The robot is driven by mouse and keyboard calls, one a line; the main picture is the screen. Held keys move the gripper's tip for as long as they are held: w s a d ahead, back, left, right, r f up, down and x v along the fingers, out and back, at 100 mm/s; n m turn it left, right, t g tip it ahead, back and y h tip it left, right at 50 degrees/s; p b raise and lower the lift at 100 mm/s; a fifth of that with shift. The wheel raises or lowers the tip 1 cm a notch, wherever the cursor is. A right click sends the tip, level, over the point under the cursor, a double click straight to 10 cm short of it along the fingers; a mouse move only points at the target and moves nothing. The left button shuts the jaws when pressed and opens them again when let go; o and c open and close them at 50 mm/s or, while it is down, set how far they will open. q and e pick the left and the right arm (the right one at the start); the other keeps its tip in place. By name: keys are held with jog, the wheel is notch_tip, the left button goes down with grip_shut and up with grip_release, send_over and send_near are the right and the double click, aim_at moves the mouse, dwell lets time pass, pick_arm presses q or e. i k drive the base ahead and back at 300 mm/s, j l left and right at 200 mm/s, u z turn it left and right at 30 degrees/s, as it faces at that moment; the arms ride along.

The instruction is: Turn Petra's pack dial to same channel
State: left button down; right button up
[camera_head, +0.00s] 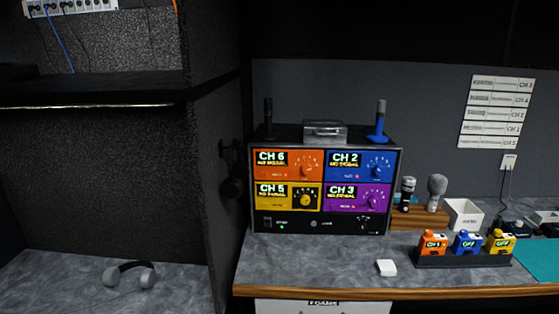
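A receiver rack (320,222) stands on the desk with four coloured panels: orange CH 6 (288,164), blue CH 2 (361,164), yellow CH 5 (288,197) and purple CH 3 (357,197). Each panel has a dial. To its right, a dark charging tray (465,261) holds three upright packs: an orange one (432,243) that seems to read CH 1, a blue one (466,242) reading OFF and a yellow one (500,242) reading OFF. I cannot tell which pack is Petra's. Wall strips (497,112) carry channel labels; their names are too small to read. Neither gripper shows.
A small white block (386,267) lies on the grey desk (310,265). Microphones (436,191) and a white box (464,214) stand behind the packs. A teal mat (540,258) lies at right. Headphones (131,273) lie on the left counter. A dark partition (221,150) separates the two sides.

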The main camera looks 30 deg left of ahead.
aim_at(429, 233)
jog(key=i+l+u, duration=0.15)
jog(key=i+l, duration=0.25)
jog(key=i+l+u, duration=0.15)
jog(key=i+l, duration=0.15)
jog(key=l, duration=0.3)
